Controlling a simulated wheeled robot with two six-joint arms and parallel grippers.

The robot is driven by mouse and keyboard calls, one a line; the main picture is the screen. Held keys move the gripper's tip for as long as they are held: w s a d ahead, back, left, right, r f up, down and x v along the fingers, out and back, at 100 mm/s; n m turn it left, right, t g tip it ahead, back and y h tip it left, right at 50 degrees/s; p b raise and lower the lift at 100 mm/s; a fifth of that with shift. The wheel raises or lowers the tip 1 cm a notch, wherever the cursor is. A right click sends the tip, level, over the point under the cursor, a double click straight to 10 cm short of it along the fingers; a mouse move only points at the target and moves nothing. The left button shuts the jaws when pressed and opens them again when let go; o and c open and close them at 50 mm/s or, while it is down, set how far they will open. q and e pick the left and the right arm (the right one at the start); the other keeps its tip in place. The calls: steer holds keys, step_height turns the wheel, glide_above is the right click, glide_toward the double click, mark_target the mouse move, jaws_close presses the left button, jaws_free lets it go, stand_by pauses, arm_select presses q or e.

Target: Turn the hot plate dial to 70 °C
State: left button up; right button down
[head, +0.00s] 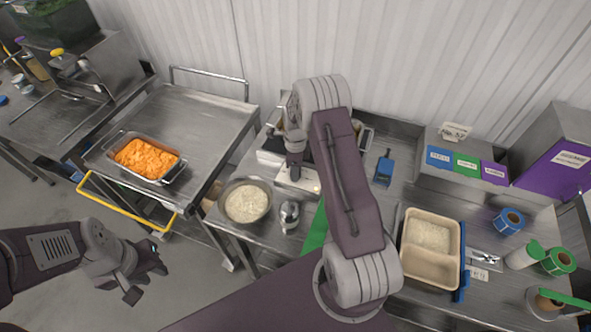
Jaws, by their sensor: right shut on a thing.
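The hot plate (310,182) stands at the back of the steel counter, partly hidden behind my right arm. Its pale front panel shows below my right gripper (294,172), with a small orange spot near its right end. My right gripper points down at this panel and is shut on the dial, which it covers. The dial's marking and the set temperature cannot be read. My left gripper (148,279) is open and empty, low over the floor at the left, far from the hot plate.
A bowl of rice (246,203) and a metal shaker-like item (289,215) stand in front of the hot plate. A beige two-part tray (431,270) with rice lies to the right.

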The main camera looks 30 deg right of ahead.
steer(key=c, duration=0.9)
jaws_free()
step_height(320, 180, up, 9)
steer(key=b, duration=0.2)
steer(key=shift+r, duration=0.1)
